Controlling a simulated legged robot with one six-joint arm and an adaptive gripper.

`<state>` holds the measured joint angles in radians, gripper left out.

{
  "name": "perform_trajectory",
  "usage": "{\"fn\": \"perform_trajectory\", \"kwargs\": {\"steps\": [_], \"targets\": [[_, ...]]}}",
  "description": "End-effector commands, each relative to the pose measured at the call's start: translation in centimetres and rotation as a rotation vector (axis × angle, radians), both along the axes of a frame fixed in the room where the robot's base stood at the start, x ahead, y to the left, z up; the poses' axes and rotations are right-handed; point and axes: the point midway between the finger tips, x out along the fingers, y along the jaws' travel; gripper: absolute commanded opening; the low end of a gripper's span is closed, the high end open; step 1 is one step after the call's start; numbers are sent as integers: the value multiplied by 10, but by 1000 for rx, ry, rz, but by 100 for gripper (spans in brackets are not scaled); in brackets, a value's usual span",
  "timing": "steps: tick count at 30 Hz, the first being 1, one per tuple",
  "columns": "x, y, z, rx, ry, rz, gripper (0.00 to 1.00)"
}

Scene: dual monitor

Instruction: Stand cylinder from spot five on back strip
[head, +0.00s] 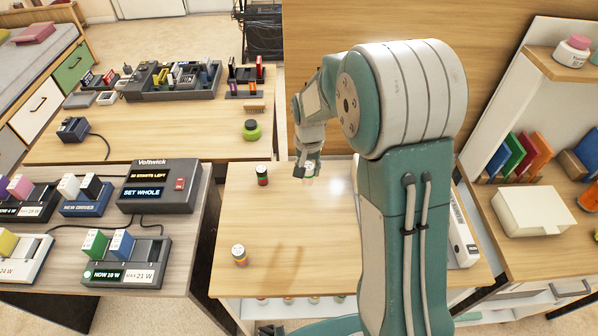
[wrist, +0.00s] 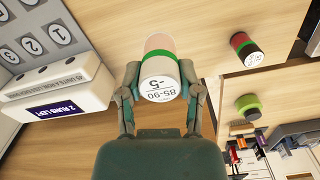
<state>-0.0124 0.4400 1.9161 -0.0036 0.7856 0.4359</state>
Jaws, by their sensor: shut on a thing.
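I cannot tell whether the cylinder touches the table. A grey panel with numbered round spots (wrist: 33,46) shows at the upper left of the wrist view; 1, 2 and 3 are readable. I cannot make out spot five or the back strip.
A white device (wrist: 62,100) reads "2 RUNS LEFT". The table's left middle is mostly clear.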

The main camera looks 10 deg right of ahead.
Motion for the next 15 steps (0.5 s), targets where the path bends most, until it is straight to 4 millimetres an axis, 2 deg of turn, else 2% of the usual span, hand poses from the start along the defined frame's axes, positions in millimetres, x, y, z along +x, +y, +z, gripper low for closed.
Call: {"fn": "perform_trajectory", "kwargs": {"steps": [6, 12, 15], "targets": [[41, -4, -23, 0, 2, 0, 2], [67, -6, -55, 0, 1, 0, 2], [75, -6, -65, 0, 0, 0, 2]]}}
